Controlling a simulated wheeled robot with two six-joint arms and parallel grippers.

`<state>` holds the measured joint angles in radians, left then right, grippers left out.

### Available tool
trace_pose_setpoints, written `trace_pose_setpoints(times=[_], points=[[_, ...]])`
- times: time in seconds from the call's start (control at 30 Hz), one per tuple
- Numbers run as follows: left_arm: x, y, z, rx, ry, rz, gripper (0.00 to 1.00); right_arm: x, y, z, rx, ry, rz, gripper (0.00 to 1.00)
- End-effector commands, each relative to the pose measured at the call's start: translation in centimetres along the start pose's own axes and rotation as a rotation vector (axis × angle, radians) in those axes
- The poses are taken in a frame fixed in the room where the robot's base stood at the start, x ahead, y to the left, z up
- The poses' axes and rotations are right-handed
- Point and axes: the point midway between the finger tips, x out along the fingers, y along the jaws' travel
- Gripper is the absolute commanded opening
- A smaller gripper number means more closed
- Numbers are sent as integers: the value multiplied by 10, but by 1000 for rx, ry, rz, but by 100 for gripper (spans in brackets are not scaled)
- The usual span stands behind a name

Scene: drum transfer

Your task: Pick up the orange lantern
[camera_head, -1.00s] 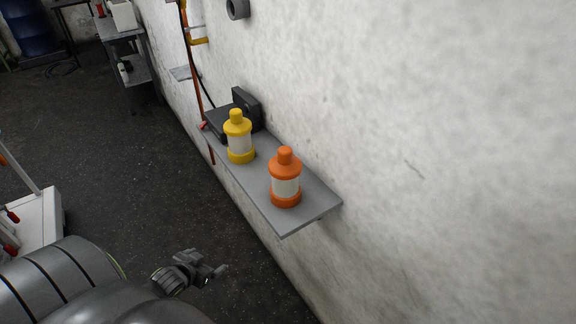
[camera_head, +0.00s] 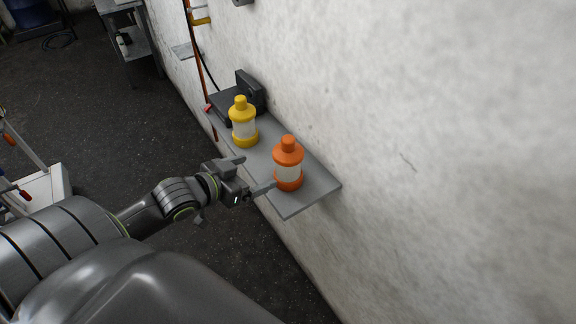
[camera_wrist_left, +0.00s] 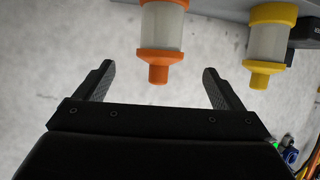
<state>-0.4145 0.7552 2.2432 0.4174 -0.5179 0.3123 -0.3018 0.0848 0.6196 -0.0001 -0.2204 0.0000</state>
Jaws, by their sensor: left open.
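The orange lantern (camera_head: 288,164) stands upright on a grey wall shelf (camera_head: 294,207), near its front right end. It has an orange cap and base with a pale band between. My left gripper (camera_head: 258,174) is open and empty at the shelf's edge, just left of the lantern. In the left wrist view the orange lantern (camera_wrist_left: 161,40) appears upside down, ahead of and between the two open fingers (camera_wrist_left: 158,84), its cap closest to them. I cannot tell whether a finger touches it. My right gripper is not in view.
A yellow lantern (camera_head: 243,122) stands on the same shelf, behind and left of the orange one; it also shows in the left wrist view (camera_wrist_left: 270,45). A black device (camera_head: 240,97) sits at the shelf's far end. The pale wall (camera_head: 440,160) bounds the shelf on the right.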

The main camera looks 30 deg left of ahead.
Motion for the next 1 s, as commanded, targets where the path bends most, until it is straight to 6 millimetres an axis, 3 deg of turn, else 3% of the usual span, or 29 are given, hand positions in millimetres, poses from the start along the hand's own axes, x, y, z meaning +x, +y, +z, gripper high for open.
trace_pose_setpoints(times=[0.4, 0.73, 1.0], points=[[70, 0, -2, -3, 1, 1, 89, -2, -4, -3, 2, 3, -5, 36], [91, -1, -3, -2, -1, 1, 89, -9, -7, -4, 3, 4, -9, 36], [124, -2, -4, -2, 0, 1, 89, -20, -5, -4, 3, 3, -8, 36]])
